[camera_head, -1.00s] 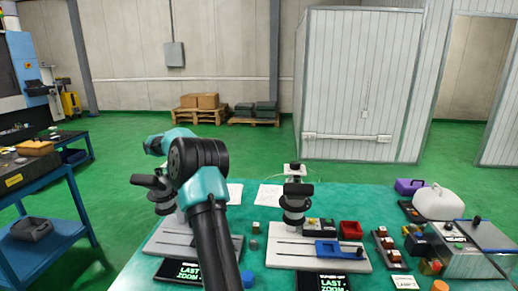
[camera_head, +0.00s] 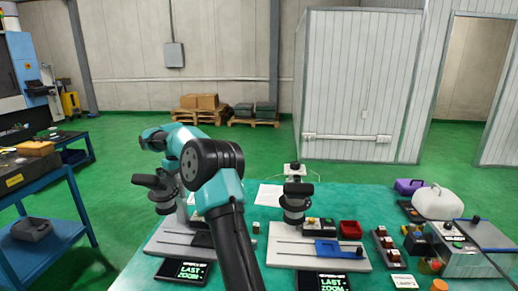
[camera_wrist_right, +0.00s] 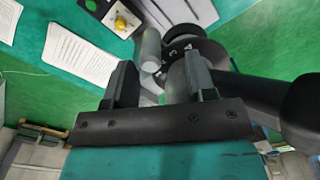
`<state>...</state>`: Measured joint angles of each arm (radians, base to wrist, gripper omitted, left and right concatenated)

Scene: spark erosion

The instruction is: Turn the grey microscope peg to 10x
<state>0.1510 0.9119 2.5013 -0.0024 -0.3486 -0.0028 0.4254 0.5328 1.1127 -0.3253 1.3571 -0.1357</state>
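Two microscopes stand on the table in the head view: the left one (camera_head: 160,187) partly hidden by my right arm, the right one (camera_head: 294,204) clear of it. My right arm reaches up to the left microscope; its fingertips are hidden in that view. In the right wrist view my right gripper (camera_wrist_right: 158,72) is open, its dark fingers apart. A grey cylinder (camera_wrist_right: 150,48), possibly the peg, shows between and beyond the fingertips; I cannot tell whether they touch it. A black round part with white marks (camera_wrist_right: 180,58) lies beside it. My left gripper is not in view.
A display reading LAST ZOOM (camera_head: 184,272) lies in front of the left microscope, another (camera_head: 322,282) in front of the right one. Paper sheets (camera_wrist_right: 80,55) lie nearby.

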